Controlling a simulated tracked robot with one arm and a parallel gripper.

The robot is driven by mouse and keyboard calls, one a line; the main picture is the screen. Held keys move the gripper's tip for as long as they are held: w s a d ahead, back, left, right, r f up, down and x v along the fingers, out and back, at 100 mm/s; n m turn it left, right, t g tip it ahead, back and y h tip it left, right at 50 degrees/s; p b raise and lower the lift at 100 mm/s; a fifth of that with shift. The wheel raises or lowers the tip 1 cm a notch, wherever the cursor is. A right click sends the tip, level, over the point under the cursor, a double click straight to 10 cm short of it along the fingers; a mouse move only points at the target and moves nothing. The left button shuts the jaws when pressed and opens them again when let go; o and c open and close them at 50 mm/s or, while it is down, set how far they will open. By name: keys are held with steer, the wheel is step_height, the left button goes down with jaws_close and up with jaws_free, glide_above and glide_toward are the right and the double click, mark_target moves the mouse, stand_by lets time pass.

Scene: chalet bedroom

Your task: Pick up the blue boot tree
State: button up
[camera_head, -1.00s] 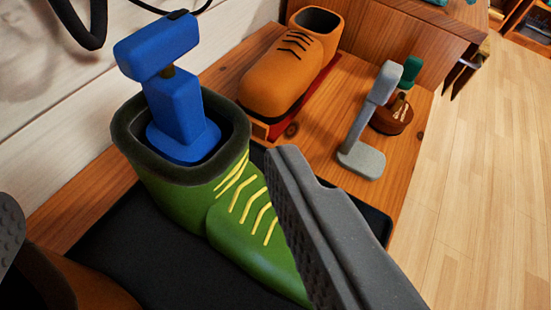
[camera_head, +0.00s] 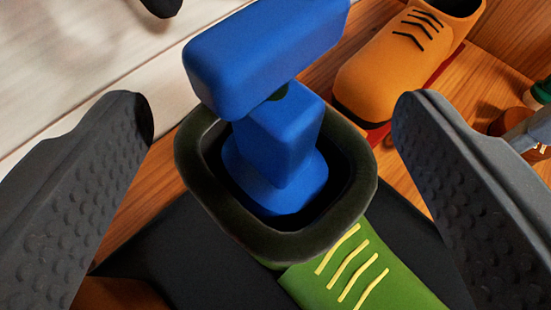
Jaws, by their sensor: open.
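The blue boot tree (camera_head: 275,145) stands in the opening of the green boot (camera_head: 365,275). Its wide block-shaped handle sticks up above the boot's dark padded collar, and its lower end is hidden inside the boot. My gripper (camera_head: 270,105) is open, with one dark, studded finger on the left and one on the right of the boot tree. Both fingers look apart from the boot tree and the boot. Nothing is between the fingertips except the view of the boot tree and collar.
The green boot stands on a black mat (camera_head: 160,245) on a wooden surface. An orange shoe (camera_head: 395,75) is behind on the right. A grey tool (camera_head: 535,130) and a small green-topped brown item (camera_head: 510,120) are at the right edge. A white plank wall (camera_head: 80,60) is at the left.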

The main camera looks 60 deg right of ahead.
mark_target(272, 98)
steer(key=x, duration=0.3)
steer(key=shift+w+d+b, duration=0.15)
steer(key=shift+d+b, duration=0.05)
steer(key=shift+b, duration=0.1)
jaws_close()
